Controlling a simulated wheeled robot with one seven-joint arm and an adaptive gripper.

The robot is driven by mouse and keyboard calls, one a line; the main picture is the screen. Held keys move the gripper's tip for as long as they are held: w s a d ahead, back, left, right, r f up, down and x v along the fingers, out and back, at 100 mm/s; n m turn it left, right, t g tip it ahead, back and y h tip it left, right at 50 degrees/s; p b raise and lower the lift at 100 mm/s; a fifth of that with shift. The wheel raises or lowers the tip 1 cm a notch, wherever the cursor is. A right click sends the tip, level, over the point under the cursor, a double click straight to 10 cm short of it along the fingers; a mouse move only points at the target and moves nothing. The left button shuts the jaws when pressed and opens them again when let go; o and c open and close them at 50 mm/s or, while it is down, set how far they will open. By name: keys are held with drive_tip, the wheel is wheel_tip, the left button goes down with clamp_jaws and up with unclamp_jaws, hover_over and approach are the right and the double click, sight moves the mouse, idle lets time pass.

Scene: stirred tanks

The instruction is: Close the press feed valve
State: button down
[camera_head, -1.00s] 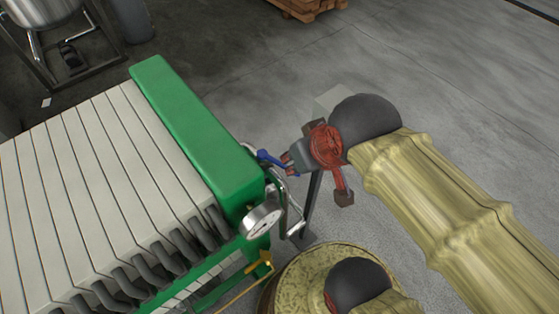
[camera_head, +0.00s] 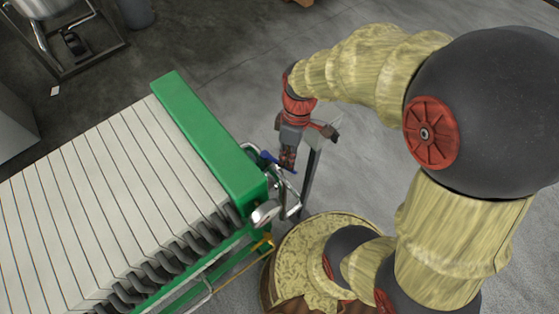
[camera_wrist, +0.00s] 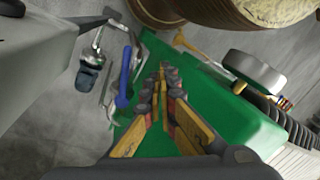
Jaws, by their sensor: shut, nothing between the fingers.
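The press feed valve shows as a blue lever handle (camera_head: 268,157) on a silver pipe (camera_head: 282,180) at the end of the green press frame (camera_head: 200,130). In the wrist view the blue lever (camera_wrist: 125,78) lies just left of my fingers, beside the metal pipe. My gripper (camera_head: 288,162) points down right by the lever in the head view. In the wrist view my gripper (camera_wrist: 162,75) has its fingertips together over the green frame, with nothing between them. I cannot tell whether a finger touches the lever.
A round pressure gauge (camera_head: 266,212) sits close to the pipe, and its grey body (camera_wrist: 256,72) shows in the wrist view. A yellow valve handle (camera_head: 266,243) is below it. Pale filter plates (camera_head: 120,200) fill the press. Open floor lies behind my arm.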

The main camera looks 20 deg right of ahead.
drive_tip(key=w+f+n, duration=0.1)
drive_tip(key=f+n, duration=0.2)
drive_tip(key=n, duration=0.2)
drive_tip(key=a+f+n+b, duration=0.1)
drive_tip(key=f+n, duration=0.3)
drive_tip(key=n, duration=0.1)
drive_tip(key=w+a+f+n+y+b, duration=0.1)
drive_tip(key=f+n, duration=0.3)
drive_tip(key=n, duration=0.1)
drive_tip(key=shift+w, duration=0.35)
drive_tip(key=shift+w+d+r, duration=0.2)
drive_tip(key=shift+w+d, duration=0.1)
drive_tip(key=shift+d, duration=0.2)
drive_tip(key=shift+w+d+b, duration=0.15)
drive_tip(key=shift+d+b, duration=0.4)
drive_tip(key=shift+b, duration=0.1)
